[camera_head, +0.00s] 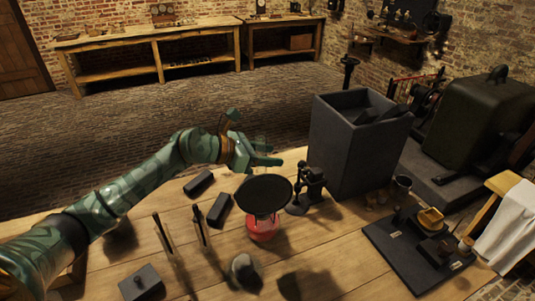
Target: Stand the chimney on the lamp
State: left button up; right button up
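A small lamp with a red base (263,230) stands on the wooden table, near the middle of the camera_head view. A wide dark disc (264,193) sits above it and hides its upper part. My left gripper (268,155) is green and hangs behind and above the disc, pointing right. A faint, see-through shape shows at its fingers, too small to tell whether it is a glass chimney or whether the fingers are shut on it. I cannot make out the chimney clearly anywhere else. My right gripper is not in view.
A tall grey open box (346,150) stands right of the disc, with a small black stand (308,186) between. Dark blocks (219,211) and thin upright rods (200,229) are to the left. A dark board (399,262) with small items lies at right.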

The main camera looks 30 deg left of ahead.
pick_arm(q)
jog(key=shift+r, duration=0.15)
jog(key=v, duration=1.2)
dwell(1.1)
